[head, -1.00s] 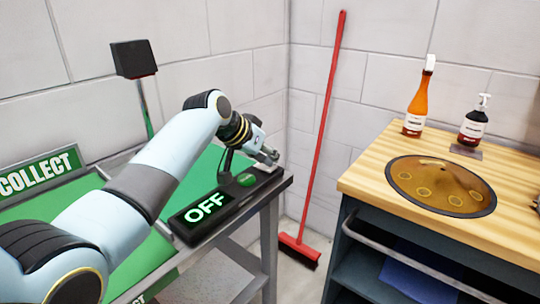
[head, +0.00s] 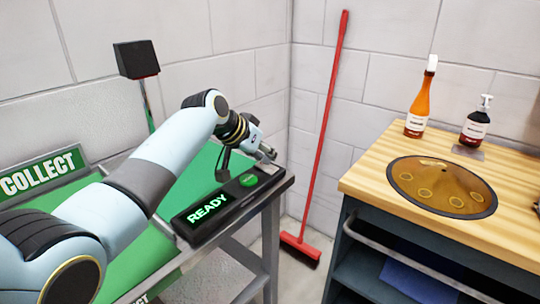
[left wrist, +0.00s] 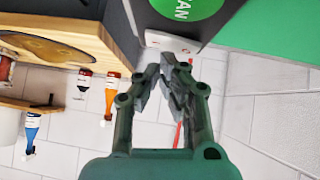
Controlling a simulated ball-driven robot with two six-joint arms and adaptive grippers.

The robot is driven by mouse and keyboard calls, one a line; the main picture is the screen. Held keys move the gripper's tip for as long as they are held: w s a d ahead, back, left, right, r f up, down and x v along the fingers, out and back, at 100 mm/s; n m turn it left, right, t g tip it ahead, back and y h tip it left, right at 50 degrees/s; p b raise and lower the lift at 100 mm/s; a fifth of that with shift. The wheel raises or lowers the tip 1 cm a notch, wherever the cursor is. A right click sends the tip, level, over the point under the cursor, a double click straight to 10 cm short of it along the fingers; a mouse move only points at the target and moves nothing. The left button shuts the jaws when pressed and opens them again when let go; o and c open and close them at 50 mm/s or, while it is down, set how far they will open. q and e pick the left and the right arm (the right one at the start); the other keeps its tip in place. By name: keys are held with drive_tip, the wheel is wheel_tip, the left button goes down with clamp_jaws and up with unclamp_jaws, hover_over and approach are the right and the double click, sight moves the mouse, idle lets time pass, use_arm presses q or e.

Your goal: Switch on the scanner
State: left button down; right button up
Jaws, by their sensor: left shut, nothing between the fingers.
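The scanner's black control box (head: 225,205) lies along the right edge of the green-topped table. Its display (head: 208,208) reads READY in lit green letters. A round green button (head: 248,180) sits further along the box; in the left wrist view it shows part of the word SCAN (left wrist: 188,8). My left gripper (head: 270,154) is over the far end of the box, past the green button. Its fingers (left wrist: 168,62) are shut and empty, close to a pale plate (left wrist: 172,42) at that end. Whether they touch it I cannot tell. My right gripper is not in view.
A black head on a post (head: 136,59) stands behind the table, near a COLLECT sign (head: 42,172). A red broom (head: 325,130) leans in the corner.

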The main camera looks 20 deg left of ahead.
sight(268, 169)
use_arm(q)
drive_tip(key=shift+d+r+p, duration=0.1)
drive_tip(key=shift+r+p, duration=0.4)
drive_tip(key=r+p, duration=0.3)
drive_tip(key=r, duration=0.1)
drive_tip(key=shift+s+d, duration=0.1)
drive_tip(key=shift+s, duration=0.2)
drive_tip(key=s+d+v, duration=0.1)
drive_tip(key=v, duration=0.7)
drive_tip(key=shift+s+r, duration=0.15)
drive_tip(key=shift+s, duration=0.1)
